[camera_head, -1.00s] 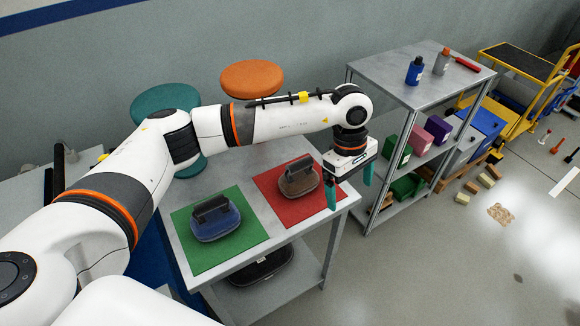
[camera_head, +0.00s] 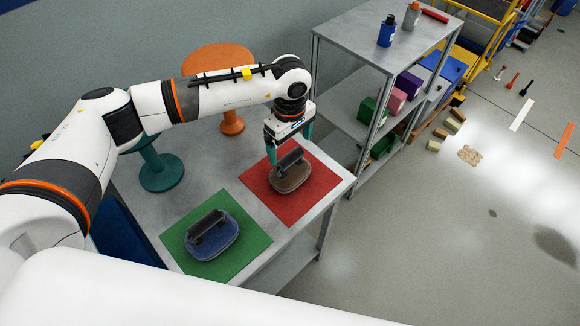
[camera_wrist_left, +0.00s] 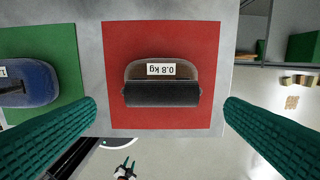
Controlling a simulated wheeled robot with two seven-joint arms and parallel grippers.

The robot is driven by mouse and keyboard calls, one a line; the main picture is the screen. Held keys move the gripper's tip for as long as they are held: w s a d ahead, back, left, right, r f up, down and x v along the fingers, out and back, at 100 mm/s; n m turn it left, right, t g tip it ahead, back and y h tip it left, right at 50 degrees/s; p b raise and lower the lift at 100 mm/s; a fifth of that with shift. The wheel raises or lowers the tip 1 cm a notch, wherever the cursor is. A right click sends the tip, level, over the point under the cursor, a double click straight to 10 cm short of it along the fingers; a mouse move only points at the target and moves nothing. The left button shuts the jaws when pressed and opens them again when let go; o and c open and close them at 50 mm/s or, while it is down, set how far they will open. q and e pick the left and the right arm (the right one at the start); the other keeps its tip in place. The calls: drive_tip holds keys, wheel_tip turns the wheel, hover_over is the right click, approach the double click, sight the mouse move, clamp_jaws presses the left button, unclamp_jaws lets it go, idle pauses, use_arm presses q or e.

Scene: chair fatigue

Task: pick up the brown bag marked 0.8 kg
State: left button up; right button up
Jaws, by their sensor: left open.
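The brown bag (camera_head: 289,174) lies on a red mat (camera_head: 318,188) on the grey table. It has a dark handle bar on top. In the left wrist view the brown bag (camera_wrist_left: 190,72) shows a white label reading 0.8 kg, upside down, beside the dark handle. My left gripper (camera_head: 290,150) is above the far side of the bag, pointing down. Its green fingers are spread wide and empty, with the bag between and below them in the left wrist view.
A blue bag (camera_head: 218,240) with a dark handle lies on a green mat (camera_head: 180,236) to the left. A metal shelf (camera_head: 345,40) with bottles and coloured boxes stands at the right.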

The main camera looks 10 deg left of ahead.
sight(291, 156)
use_arm(q)
drive_tip(key=shift+a+f, duration=0.15)
drive_tip(key=shift+f, duration=0.35)
drive_tip(key=shift+w+a+f, duration=0.1)
drive_tip(key=shift+w+f, duration=0.05)
drive_tip(key=shift+f, duration=0.1)
drive_tip(key=f+p, duration=0.1)
drive_tip(key=f, duration=0.2)
drive_tip(key=f+p, duration=0.1)
drive_tip(key=shift+d+f+p, duration=0.15)
drive_tip(key=shift+d+p, duration=0.15)
drive_tip(key=shift+p, duration=0.05)
drive_tip(key=shift+a+f, duration=0.1)
drive_tip(key=shift+f, duration=0.3)
use_arm(e)
drive_tip(key=r, duration=0.1)
drive_tip(key=a+r, duration=0.1)
drive_tip(key=r, duration=0.1)
drive_tip(key=shift+w+a, duration=0.35)
drive_tip(key=shift+w, duration=0.05)
use_arm(q)
drive_tip(key=shift+c, duration=0.3)
drive_tip(key=c, duration=0.9)
clamp_jaws()
drive_tip(key=shift+w+r, duration=0.1)
use_arm(e)
drive_tip(key=shift+d, duration=0.35)
